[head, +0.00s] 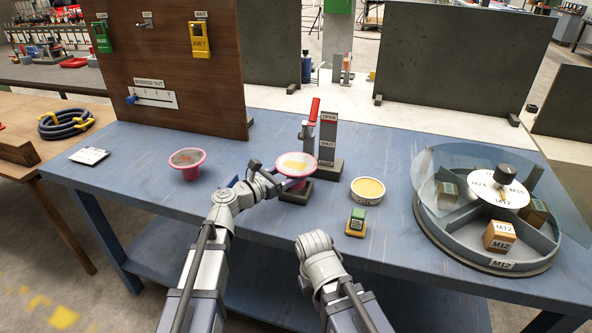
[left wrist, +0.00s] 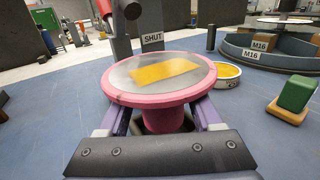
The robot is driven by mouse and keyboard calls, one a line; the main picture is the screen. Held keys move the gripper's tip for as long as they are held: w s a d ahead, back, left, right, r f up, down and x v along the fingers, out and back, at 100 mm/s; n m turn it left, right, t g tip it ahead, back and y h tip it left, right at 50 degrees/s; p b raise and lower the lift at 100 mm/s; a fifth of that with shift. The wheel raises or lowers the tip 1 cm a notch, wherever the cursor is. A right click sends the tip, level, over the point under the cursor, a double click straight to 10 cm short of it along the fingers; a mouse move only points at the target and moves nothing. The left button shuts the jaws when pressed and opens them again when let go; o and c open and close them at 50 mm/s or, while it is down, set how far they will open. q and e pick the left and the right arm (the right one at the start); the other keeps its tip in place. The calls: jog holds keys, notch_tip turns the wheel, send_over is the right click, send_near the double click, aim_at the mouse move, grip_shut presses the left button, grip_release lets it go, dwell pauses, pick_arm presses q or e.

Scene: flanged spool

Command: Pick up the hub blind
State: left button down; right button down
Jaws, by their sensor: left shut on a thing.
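A pink flanged spool (head: 297,164) with a clear-looking top and a yellow patch is in my left gripper (head: 280,183); I take it as the hub blind. In the left wrist view, the spool (left wrist: 160,88) is upright, its narrow hub between the fingers of my left gripper (left wrist: 158,118) below the wide flange. A second pink flanged piece (head: 187,158) with a brownish top stands on the blue table at left. My right arm shows, but its gripper fingers do not.
A grey post with a red-handled lever (head: 314,110) stands just behind the spool. To the right are a round yellow-filled dish (head: 367,190), a green-and-yellow block (head: 356,222) and a divided carousel (head: 488,258). A wooden board (head: 172,60) stands behind left.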

pick_arm(q)
jog(key=v, duration=1.8)
jog(key=shift+b, duration=0.3)
